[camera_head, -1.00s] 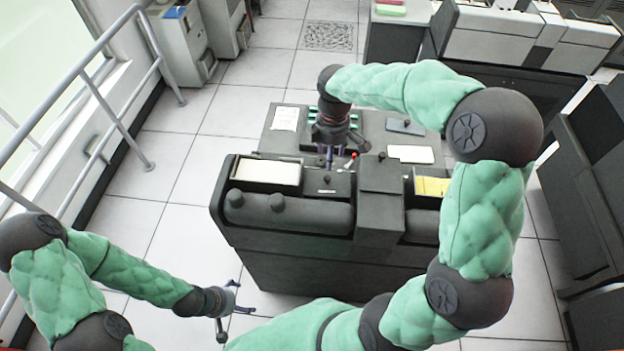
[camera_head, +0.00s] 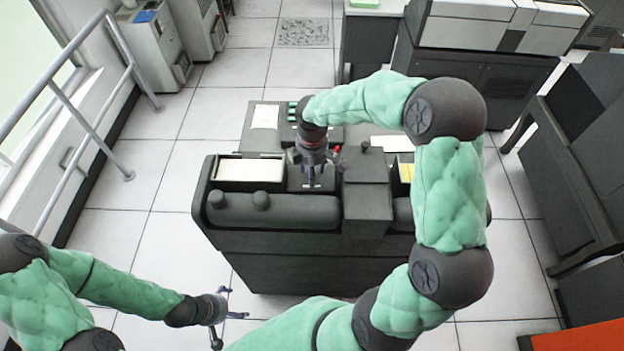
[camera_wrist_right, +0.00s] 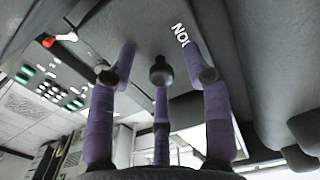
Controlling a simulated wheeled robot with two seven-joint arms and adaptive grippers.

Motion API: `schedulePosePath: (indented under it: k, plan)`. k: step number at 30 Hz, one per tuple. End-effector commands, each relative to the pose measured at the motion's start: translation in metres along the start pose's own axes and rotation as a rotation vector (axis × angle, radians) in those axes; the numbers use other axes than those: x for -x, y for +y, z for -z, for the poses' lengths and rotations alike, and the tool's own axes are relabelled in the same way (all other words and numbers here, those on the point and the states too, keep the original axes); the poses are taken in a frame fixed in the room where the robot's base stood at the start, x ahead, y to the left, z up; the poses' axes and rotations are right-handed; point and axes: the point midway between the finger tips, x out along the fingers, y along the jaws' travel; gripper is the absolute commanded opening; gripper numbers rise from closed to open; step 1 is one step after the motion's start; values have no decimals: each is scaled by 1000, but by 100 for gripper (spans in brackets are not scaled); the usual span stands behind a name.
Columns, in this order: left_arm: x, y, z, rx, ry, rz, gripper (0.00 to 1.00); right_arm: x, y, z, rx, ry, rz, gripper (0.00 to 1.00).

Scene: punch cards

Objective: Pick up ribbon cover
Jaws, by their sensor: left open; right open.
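The ribbon cover appears to be the small dark panel (camera_head: 294,183) on top of the grey machine, between the white card tray and the raised middle block. My right gripper (camera_head: 312,184) points down over it and hides much of it. In the right wrist view the dark panel (camera_wrist_right: 140,25) carries partly hidden white lettering. A dark round knob (camera_wrist_right: 160,72) shows among the spread purple fingers of the right gripper (camera_wrist_right: 160,95), which is open. Contact with the knob cannot be told. My left gripper (camera_head: 230,308) is open and empty, low in front of the machine.
The grey machine (camera_head: 290,262) has a white card tray (camera_head: 250,170) at left and yellow cards (camera_head: 406,172) at right, partly behind my right arm. A red-tipped lever (camera_wrist_right: 66,37) stands close by the panel. Railing (camera_head: 75,125) runs along the left; the tiled floor (camera_head: 160,225) is clear.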

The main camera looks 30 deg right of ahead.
Motion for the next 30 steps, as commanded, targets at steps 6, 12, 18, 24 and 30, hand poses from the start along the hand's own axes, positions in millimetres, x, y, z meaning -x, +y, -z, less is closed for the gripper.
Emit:
schedulePosePath:
  k: [6, 12, 18, 24, 30]
  plan:
    - [1, 0, 0, 0, 0, 0, 90, 1, 0, 0, 0, 0, -1, 36]
    - [1, 0, 0, 0, 0, 0, 90, 1, 0, 0, 0, 0, 0, 0]
    - [1, 0, 0, 0, 0, 0, 90, 1, 0, 0, 0, 0, 0, 0]
    - [2, 1, 0, 0, 0, 0, 90, 5, 0, 0, 0, 1, -1, 0]
    - [8, 3, 0, 0, 0, 0, 90, 35, 1, 0, 0, 2, -3, 0]
